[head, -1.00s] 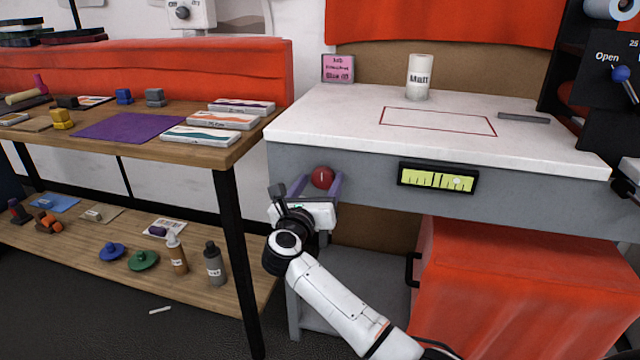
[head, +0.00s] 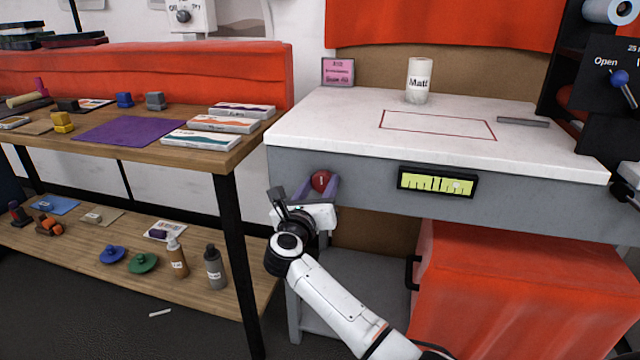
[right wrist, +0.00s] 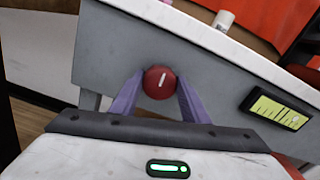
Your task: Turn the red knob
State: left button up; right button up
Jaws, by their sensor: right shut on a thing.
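The red knob (head: 320,181) is on the grey front face of the white-topped workbench, near its left end. In the right wrist view the round knob (right wrist: 159,82) shows a short white mark, close to upright and leaning a little right. My right gripper (head: 319,185) reaches it from below and in front. Its two purple fingers are on either side of the knob, and the gripper (right wrist: 157,90) is shut on it. A yellow-green gauge (head: 437,181) with dark marks is on the same face, right of the knob. My left gripper is not in view.
A wooden table (head: 232,155) with boxes and a purple mat stands close on the left. A red cloth-covered block (head: 520,290) is under the bench on the right. A white "Matt" can (head: 418,82) stands on the bench top (head: 340,120).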

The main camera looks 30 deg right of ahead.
jog(key=shift+r+n+p, duration=0.1)
jog(key=shift+n+p, duration=0.5)
jog(key=shift+p, duration=0.05)
jog(key=n+p, duration=0.2)
jog(key=shift+a+n, duration=0.1)
jog(key=shift+n, duration=0.2)
jog(key=shift+n+p, duration=1)
jog(key=shift+p, duration=0.05)
jog(key=shift+n+p, duration=0.7)
jog(key=shift+n, duration=0.2)
jog(key=shift+f+n+p, duration=0.2)
jog(key=shift+n+p, duration=0.5)
jog(key=shift+n, duration=0.3)
pick_arm(q)
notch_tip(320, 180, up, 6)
jog(key=p, duration=0.1)
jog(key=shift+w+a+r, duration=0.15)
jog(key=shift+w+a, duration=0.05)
pick_arm(e)
jog(key=shift+f+n, duration=0.1)
jog(key=shift+n, duration=0.8)
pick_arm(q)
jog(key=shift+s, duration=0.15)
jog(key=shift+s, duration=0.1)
pick_arm(e)
jog(key=o, duration=1.1)
jog(key=shift+c, duration=0.2)
